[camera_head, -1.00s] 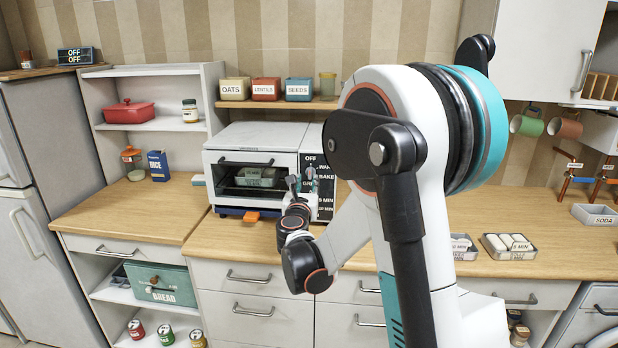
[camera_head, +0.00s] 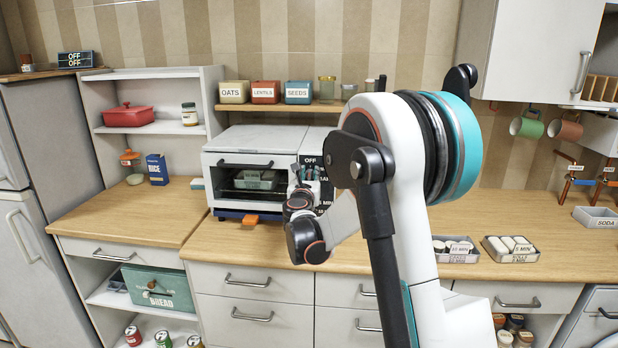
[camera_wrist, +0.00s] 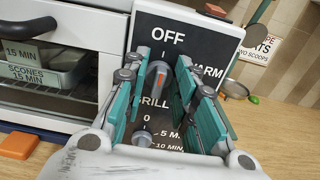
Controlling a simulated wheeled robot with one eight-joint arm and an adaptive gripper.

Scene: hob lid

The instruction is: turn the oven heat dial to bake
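The toaster oven (camera_head: 240,140) stands on the counter, with a black control panel (camera_wrist: 195,30) on its right side. In the wrist view the panel shows OFF at the top, WARM to the right and part of GRILL to the left; BAKE is hidden. In the head view my gripper (camera_head: 305,178) is in front of the panel.
A tray marked SCONES (camera_wrist: 40,73) sits behind the oven door glass. An orange tab (camera_head: 250,220) juts out under the oven's front. A shelf with labelled tins (camera_head: 266,92) is above.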

